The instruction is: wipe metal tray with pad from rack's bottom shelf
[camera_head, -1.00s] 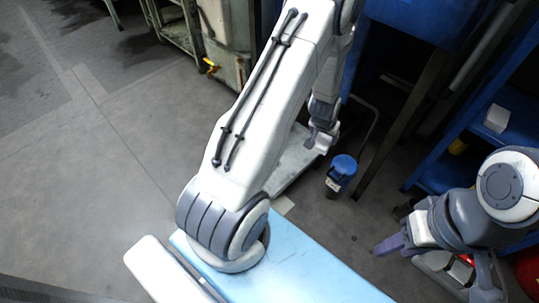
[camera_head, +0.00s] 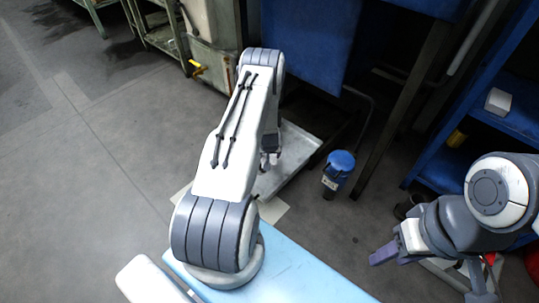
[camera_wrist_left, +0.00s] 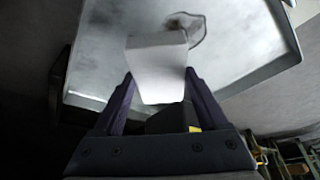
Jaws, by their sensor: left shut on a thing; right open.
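The metal tray (camera_head: 298,167) lies low near the floor beyond my blue-topped base, partly hidden by my left arm. In the left wrist view the tray (camera_wrist_left: 105,60) is a pale, raised-rim sheet with a dark ring-like smudge (camera_wrist_left: 190,26) on it. My left gripper (camera_wrist_left: 158,85) is shut on a white block-like pad (camera_wrist_left: 158,65), which is over the tray beside the smudge. I cannot tell whether the pad touches the tray. In the head view my left gripper (camera_head: 268,158) is small and partly hidden. My right gripper (camera_head: 428,268) is open and empty at the right.
The blue rack (camera_head: 445,165) stands at the right, with a white box (camera_head: 498,102) on a shelf. A blue-lidded canister (camera_head: 338,172) stands on the floor right of the tray. A blue panel (camera_head: 310,45) and dark legs stand behind. Open grey floor (camera_head: 90,190) lies left.

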